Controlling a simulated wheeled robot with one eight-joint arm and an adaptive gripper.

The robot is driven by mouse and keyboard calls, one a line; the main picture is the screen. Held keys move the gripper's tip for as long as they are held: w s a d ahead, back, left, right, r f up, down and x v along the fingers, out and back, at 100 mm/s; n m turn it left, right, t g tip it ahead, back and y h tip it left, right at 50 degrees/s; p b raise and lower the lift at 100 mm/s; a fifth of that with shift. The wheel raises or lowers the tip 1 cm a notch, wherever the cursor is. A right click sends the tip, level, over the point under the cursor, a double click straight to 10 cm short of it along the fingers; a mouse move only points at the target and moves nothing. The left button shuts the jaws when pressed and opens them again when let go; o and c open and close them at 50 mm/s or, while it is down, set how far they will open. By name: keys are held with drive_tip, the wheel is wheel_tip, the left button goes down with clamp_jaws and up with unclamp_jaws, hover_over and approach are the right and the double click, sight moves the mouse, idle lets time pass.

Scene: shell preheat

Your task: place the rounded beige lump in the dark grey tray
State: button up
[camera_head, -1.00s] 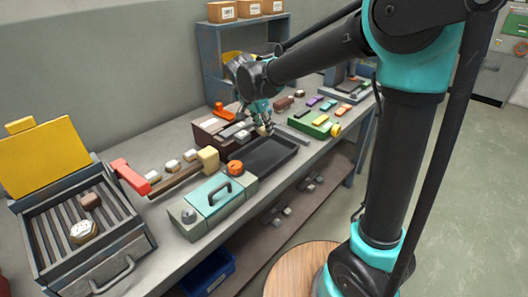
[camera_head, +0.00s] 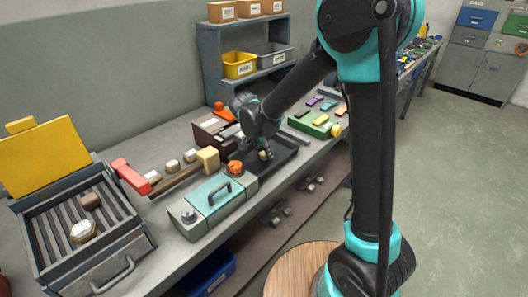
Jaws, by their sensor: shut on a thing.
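The rounded beige lump (camera_head: 264,155) is small and pale and sits at the tips of my gripper (camera_head: 265,151). My gripper is shut on it and points down. The dark grey tray (camera_head: 284,157) is a long, shallow tray near the middle of the bench. The lump and fingertips are over the tray's inside, low down. I cannot tell whether the lump touches the tray floor. The fingers partly hide the lump, and the wrist hides part of the tray's back edge.
A teal-lidded box (camera_head: 207,198) with a handle and an orange knob (camera_head: 235,167) stand left of the tray. A green tray (camera_head: 314,126) of coloured blocks is to the right. A grated box with a yellow lid (camera_head: 45,158) is far left. Shelves (camera_head: 213,58) stand behind.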

drive_tip(key=o, duration=0.9)
drive_tip(key=v, duration=1.2)
drive_tip(key=s+d+f+n+y, duration=0.1)
drive_tip(key=s+d+f, duration=0.3)
drive_tip(key=d, duration=0.5)
drive_tip(key=s+d+f+n+y, duration=0.1)
drive_tip(key=s+d+f+n, duration=0.3)
drive_tip(key=d, duration=0.5)
drive_tip(key=s+d+f+n, duration=0.2)
drive_tip(key=s+d+f, duration=0.2)
drive_tip(key=s+d, duration=0.4)
drive_tip(key=shift+s+d+f+n+t+y, duration=0.1)
drive_tip(key=shift+d+f+n+t+y, duration=0.1)
drive_tip(key=shift+d, duration=0.25)
drive_tip(key=shift+d+f+n+t+y, duration=0.1)
drive_tip(key=shift+d+y, duration=0.1)
drive_tip(key=shift+d, duration=0.3)
